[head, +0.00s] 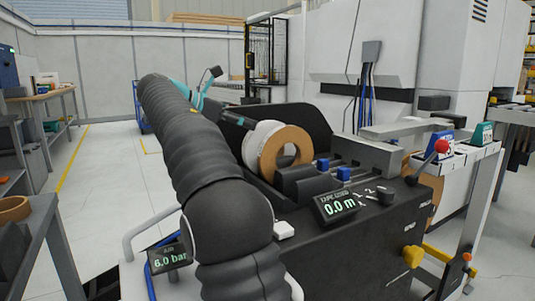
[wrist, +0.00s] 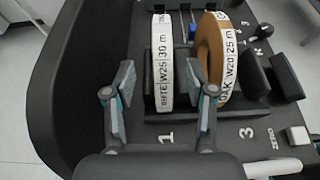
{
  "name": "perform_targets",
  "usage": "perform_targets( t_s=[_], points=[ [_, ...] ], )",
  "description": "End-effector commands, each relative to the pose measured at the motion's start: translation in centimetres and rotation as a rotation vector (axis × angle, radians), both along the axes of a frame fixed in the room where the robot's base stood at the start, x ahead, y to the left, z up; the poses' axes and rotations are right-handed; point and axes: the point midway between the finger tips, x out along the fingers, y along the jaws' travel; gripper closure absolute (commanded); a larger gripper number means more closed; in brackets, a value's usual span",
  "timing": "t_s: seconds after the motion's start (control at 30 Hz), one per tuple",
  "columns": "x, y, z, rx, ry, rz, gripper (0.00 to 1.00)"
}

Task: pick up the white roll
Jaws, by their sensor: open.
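The white roll (head: 254,145) stands upright on edge on the black machine, left of the brown oak roll (head: 280,155). In the wrist view the white roll (wrist: 162,62), labelled W25 30 m, stands in the slot row above the number 1. My gripper (wrist: 160,76) is open, with one finger on each side of the white roll in the picture. Gaps show between both fingers and the roll. In the head view my arm hides part of the gripper.
The machine's black curved guard (wrist: 52,90) rises on the left of the rolls. Dark blocks (wrist: 285,76) stand to the right of the oak roll. A tape display (head: 338,207) reads 0.0 m. A bench (head: 45,235) stands at the left; open floor lies beyond.

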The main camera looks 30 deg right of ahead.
Motion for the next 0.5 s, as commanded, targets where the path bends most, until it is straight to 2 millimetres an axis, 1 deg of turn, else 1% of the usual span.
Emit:
perform_targets(
  t_s=[0.03, 0.13, 0.23, 0.4, 0.5],
  points=[
    [-0.2, -0.9, -0.6, 0.000, 0.000, -0.003, 0.45],
    [-0.2, -2.1, -1.0, 0.000, 0.000, -0.002, 0.45],
    [-0.3, -2.7, -1.2, 0.000, 0.000, 0.000, 0.45],
    [-0.3, -3.3, -1.4, 0.000, -0.001, 0.002, 0.45],
    [-0.4, -4.0, -1.7, 0.001, -0.002, 0.001, 0.45]
  ],
)
